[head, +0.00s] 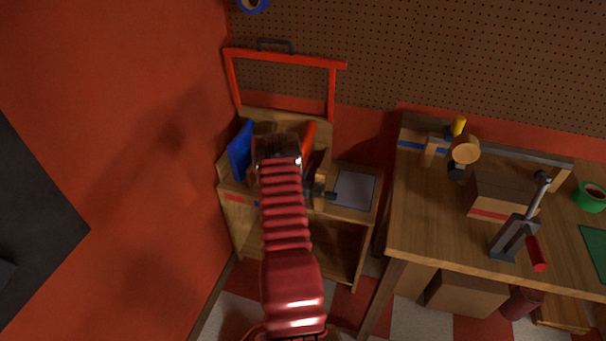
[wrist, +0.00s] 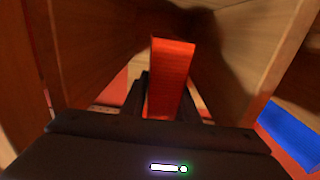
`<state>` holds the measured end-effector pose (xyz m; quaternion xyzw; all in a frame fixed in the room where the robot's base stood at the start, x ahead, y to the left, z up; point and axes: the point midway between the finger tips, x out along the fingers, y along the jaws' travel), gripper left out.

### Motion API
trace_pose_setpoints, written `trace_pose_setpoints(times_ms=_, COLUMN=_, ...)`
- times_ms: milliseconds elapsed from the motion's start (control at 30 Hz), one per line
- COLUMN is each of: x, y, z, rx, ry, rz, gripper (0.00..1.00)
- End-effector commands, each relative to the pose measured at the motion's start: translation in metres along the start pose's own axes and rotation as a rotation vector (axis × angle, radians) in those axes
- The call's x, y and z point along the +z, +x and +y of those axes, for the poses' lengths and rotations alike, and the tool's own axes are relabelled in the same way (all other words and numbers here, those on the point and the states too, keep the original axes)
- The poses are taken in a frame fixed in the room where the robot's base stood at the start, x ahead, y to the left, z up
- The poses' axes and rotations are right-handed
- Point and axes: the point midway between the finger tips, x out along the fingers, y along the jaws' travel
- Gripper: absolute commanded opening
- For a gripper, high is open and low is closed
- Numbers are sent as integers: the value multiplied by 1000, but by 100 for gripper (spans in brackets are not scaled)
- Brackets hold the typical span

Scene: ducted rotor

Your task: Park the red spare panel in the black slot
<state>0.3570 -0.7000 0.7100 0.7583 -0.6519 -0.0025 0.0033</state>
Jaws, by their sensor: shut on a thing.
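My gripper (wrist: 163,104) is shut on the red spare panel (wrist: 171,72). In the wrist view the panel stands up between the dark fingers, with wooden walls close on both sides. In the head view a red edge of the panel (head: 308,137) shows beside my arm, over the wooden rack (head: 338,252). My arm hides the fingers there. A blue panel (head: 240,151) stands tilted at the rack's left; blue also shows at the lower right of the wrist view (wrist: 290,134). I cannot make out the black slot in either view.
A red frame (head: 285,57) rises behind the rack. A grey plate (head: 354,189) lies on the rack's lower right top. The red wall (head: 150,110) is at left.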

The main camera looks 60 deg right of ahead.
Motion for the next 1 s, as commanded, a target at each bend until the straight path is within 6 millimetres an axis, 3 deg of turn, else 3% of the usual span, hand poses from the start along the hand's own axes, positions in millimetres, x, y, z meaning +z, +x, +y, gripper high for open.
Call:
trace_pose_setpoints(times_ms=200, x=3, y=0, z=0, rx=0, ry=0, rz=1, gripper=0)
trace_pose_setpoints(times_ms=533, x=36, y=0, z=0, rx=0, ry=0, rz=0, gripper=0)
trace_pose_setpoints(times_ms=967, x=41, y=0, z=0, rx=0, ry=0, rz=1, gripper=0)
trace_pose_setpoints(times_ms=1000, x=42, y=0, z=0, rx=0, ry=0, rz=-1, gripper=29)
